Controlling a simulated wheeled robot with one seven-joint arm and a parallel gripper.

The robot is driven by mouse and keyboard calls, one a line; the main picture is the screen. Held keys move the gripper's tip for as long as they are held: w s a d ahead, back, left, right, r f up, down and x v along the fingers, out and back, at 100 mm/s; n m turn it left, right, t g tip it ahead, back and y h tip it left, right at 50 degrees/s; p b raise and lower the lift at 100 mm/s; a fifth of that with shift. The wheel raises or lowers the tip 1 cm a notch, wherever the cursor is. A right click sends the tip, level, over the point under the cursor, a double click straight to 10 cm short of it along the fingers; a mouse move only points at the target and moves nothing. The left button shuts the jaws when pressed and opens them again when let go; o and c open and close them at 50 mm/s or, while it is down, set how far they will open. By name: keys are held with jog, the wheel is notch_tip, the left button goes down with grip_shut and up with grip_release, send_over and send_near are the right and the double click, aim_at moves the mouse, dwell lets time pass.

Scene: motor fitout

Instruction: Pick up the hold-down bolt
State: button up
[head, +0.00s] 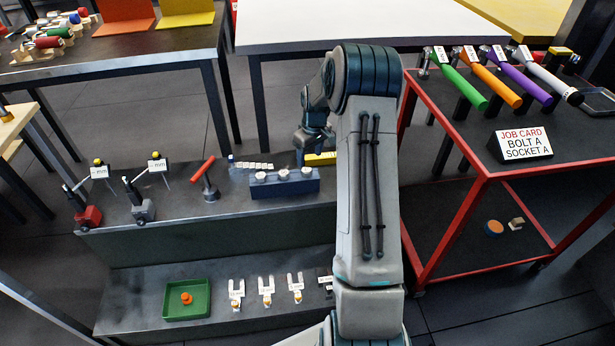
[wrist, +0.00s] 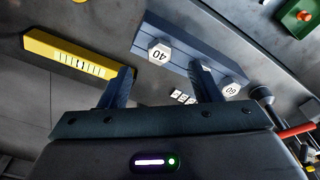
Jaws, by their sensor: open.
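A blue-grey rack (head: 285,189) on the bench holds hold-down bolts with pale hex heads. Three heads show in the head view: left (head: 260,177), middle (head: 284,174) and right (head: 306,170). In the wrist view, the rack (wrist: 190,60) shows one head marked 40 (wrist: 159,52) and another that seems marked 60 (wrist: 231,89). My gripper (wrist: 166,78) is open and empty, its two fingers apart. The head marked 40 appears between and beyond the fingertips, with no contact visible. The shanks are hidden in the rack.
A yellow marked bar (wrist: 75,60) lies beside the rack. A red-handled tool (head: 203,170) and two dial-gauge stands stand left of it. A green tray (head: 187,314) with an orange piece sits on the lower shelf. A red cart carries a card (head: 523,145) reading BOLT A, SOCKET A.

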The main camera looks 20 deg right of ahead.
aim_at(307, 170)
jog(key=f, duration=0.3)
jog(key=w+f+b, duration=0.1)
jog(key=f, duration=0.3)
jog(key=shift+w+a, duration=0.15)
jog(key=shift+r, duration=0.1)
jog(key=c, duration=1.2)
